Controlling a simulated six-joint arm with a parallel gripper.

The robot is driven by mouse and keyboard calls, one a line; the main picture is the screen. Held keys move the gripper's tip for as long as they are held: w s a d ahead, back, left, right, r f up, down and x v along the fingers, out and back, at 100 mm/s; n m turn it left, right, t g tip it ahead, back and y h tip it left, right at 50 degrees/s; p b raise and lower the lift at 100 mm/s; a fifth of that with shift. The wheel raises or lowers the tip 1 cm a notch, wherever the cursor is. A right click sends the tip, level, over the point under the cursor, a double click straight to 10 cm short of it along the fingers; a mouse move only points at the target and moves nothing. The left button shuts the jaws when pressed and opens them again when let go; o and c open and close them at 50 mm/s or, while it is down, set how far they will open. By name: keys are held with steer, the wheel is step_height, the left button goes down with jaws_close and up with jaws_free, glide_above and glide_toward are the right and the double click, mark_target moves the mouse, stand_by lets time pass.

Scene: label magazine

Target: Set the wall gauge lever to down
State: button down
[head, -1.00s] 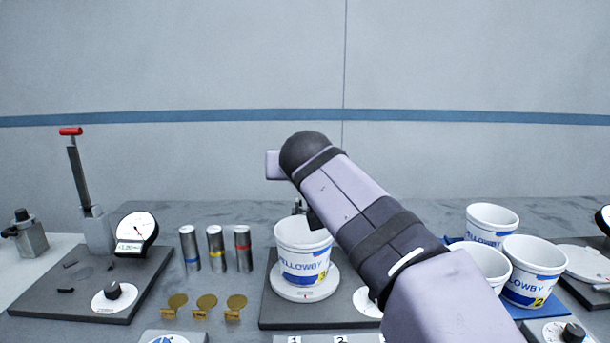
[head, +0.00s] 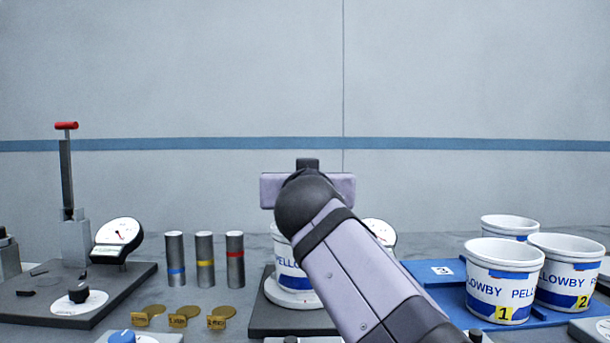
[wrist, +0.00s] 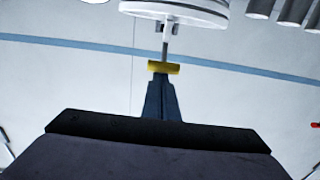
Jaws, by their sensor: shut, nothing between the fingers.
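In the wrist view, which looks upside down, a lever with a yellow crossbar handle (wrist: 164,67) stands on a thin stem beside a white bucket's rim. My gripper (wrist: 162,88) is shut and empty, its dark fingertips in line with the yellow handle; I cannot tell whether they touch. In the head view my arm hides this lever and the fingers. A gauge (head: 384,230) shows partly behind my arm. Another lever with a red handle (head: 66,126) stands upright at the left, with a dial gauge (head: 119,236) beside it. No label shows which is the wall gauge.
A white bucket (head: 286,265) stands on the middle station, partly behind my arm. More buckets (head: 502,280) stand on a blue mat (head: 420,272) at the right. The space above the cylinders is clear.

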step_height(320, 180, down, 6)
steer(key=s+t+b, duration=0.2)
steer(key=b, duration=1.1)
steer(key=shift+r, duration=0.25)
step_height(320, 180, up, 4)
steer(key=p, duration=0.4)
steer(key=s+f+b, duration=0.5)
steer(key=s+b, duration=0.1)
steer(key=s, duration=0.3)
steer(key=shift+s, duration=0.25)
steer(key=shift+f, duration=0.1)
